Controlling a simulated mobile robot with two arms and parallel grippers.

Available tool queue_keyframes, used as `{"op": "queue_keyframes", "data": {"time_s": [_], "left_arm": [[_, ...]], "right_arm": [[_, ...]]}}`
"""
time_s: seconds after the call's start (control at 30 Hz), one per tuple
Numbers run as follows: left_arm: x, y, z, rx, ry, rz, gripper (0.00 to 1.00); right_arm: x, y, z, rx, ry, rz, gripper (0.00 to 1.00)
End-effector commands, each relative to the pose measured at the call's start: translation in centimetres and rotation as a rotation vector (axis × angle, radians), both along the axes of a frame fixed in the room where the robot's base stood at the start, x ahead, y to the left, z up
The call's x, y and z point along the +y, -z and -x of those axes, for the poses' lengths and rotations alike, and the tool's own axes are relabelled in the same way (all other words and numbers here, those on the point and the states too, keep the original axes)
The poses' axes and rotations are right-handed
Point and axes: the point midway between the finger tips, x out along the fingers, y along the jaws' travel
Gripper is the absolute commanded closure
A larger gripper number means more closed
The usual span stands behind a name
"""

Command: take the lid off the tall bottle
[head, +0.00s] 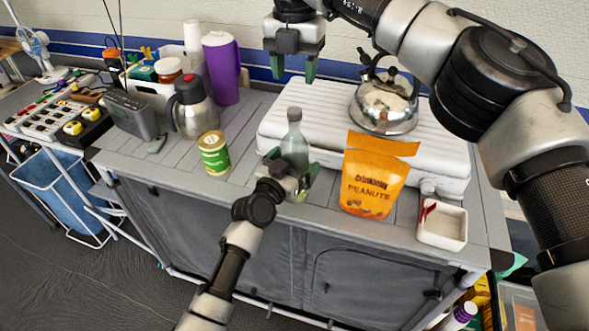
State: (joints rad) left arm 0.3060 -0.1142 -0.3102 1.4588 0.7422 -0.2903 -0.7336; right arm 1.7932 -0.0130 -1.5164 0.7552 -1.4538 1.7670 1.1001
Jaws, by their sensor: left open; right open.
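The tall bottle (295,146) is greenish-grey and see-through. It stands upright on the counter, in front of the white ribbed appliance. Its grey lid (294,114) is on its top. My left gripper (290,168) is open low at the front of the bottle, with a green-padded finger to each side of it. It hides the bottle's base, and I cannot tell whether the fingers touch it. My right gripper (293,68) is open and empty, pointing down above and behind the lid, well apart from it.
An orange peanut bag (372,184) stands right of the bottle, and a green-labelled can (214,154) stands left. A steel kettle (385,103) sits on the white ribbed appliance (275,125). A steel jug (193,110), purple tumbler (221,68) and small white tray (442,228) are also on the counter.

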Motion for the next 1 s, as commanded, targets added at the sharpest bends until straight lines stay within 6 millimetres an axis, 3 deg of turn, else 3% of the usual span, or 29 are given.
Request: {"op": "queue_keyframes", "data": {"time_s": [0.17, 0.8, 1.0], "left_arm": [[0.0, -0.02, 0.0, 0.0, 0.0, 0.0, 0.01], [0.03, -0.01, 0.02, 0.0, 0.0, 0.0, 0.97], [0.03, -0.01, 0.02, 0.0, 0.0, 0.0, 0.97]], "right_arm": [[0.01, 0.01, 0.01, 0.0, 0.0, 0.0, 0.48], [0.01, 0.01, 0.01, 0.0, 0.028, 0.0, 0.48], [0.03, 0.05, 0.01, 0.001, 0.273, 0.0, 0.48]]}}
